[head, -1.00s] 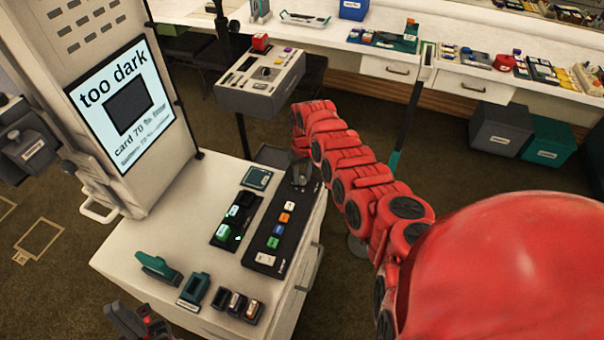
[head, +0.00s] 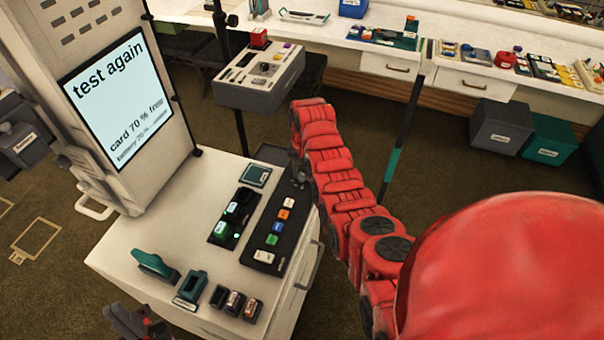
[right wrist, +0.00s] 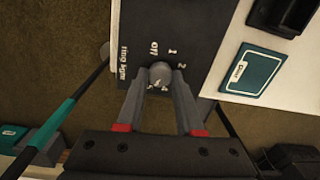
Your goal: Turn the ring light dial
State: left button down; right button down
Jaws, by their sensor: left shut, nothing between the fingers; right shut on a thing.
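The ring light dial (right wrist: 161,70) is a round grey knob on a black panel marked "ring light", "off" and numbers, in the right wrist view. My right gripper (right wrist: 161,82) is shut on it from both sides. In the head view my right gripper (head: 298,168) is at the far end of the black button panel (head: 278,258) and largely hides the dial. The screen (head: 128,110) reads "test again" and "card 70 % free", with a blurred line below. My left gripper (head: 140,322) is shut and empty at the bottom left, in front of the white cabinet (head: 130,262).
A teal card (head: 256,175) and a black tray (head: 222,238) lie beside the panel. A teal holder (head: 192,286) and small batteries (head: 234,303) stand near the cabinet's front edge. A grey control box (head: 262,90) stands behind. Open floor lies to the right.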

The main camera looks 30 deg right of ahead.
aim_at(302, 175)
dwell(0.4)
jog(key=c, duration=0.5)
grip_release()
jog(key=shift+c, duration=0.2)
notch_tip(302, 175, up, 5)
jog(key=shift+w+d+r+b, duration=0.1)
jog(key=shift+b, duration=0.25)
notch_tip(302, 175, up, 12)
jog(key=p, duration=0.9)
jog(key=shift+s, duration=0.25)
jog(key=shift+d, duration=0.1)
